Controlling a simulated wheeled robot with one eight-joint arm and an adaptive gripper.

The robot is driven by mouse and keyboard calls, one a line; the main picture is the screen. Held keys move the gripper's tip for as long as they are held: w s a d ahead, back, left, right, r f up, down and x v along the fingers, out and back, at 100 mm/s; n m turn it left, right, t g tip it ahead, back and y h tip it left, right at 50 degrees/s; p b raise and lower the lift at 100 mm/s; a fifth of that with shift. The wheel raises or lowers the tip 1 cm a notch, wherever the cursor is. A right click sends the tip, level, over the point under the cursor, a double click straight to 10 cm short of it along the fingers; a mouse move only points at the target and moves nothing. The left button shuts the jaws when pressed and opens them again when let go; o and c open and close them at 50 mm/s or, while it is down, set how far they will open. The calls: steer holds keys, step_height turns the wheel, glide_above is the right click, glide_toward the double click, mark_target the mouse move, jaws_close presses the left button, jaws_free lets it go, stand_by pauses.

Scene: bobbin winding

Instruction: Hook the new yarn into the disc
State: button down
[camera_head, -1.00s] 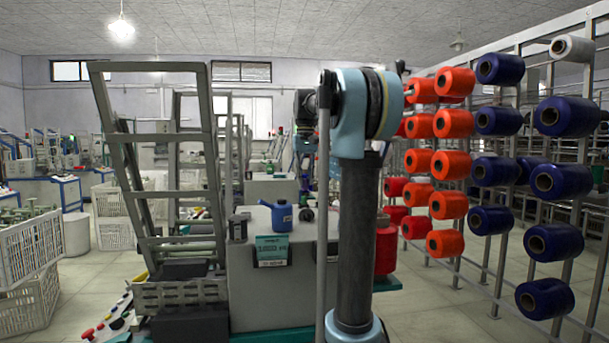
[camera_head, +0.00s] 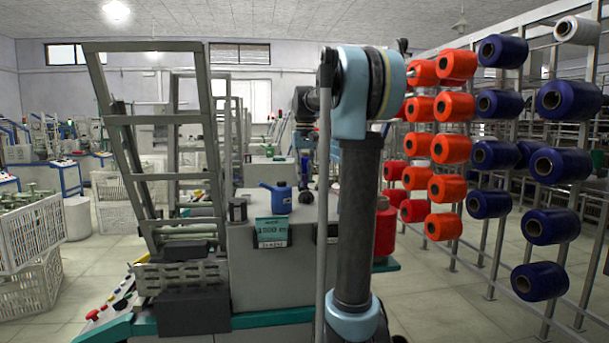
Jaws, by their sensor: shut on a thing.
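My gripper (camera_head: 305,184) shows small and dark beyond my upright arm link, pointing down over the far part of the grey winding machine (camera_head: 255,268). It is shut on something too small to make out. A red yarn cone (camera_head: 386,229) stands at the machine's right side, partly hidden by my arm. I cannot make out a loose yarn strand or the disc from here.
A blue oil can (camera_head: 280,197) stands on the machine top. A tall grey frame (camera_head: 98,85) rises at left, with white crates (camera_head: 30,235) farther left. A rack with several orange cones (camera_head: 452,149) and blue cones (camera_head: 552,226) fills the right. Open floor lies before the rack.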

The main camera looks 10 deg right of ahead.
mark_target(304, 181)
steer(key=shift+f, duration=1.6)
steer(key=shift+a+r, duration=0.2)
steer(key=shift+a, duration=2.35)
steer(key=shift+r, duration=0.1)
steer(key=shift+a+r, duration=0.25)
steer(key=shift+r, duration=0.9)
steer(key=shift+a+r, duration=0.2)
steer(key=shift+r, duration=0.9)
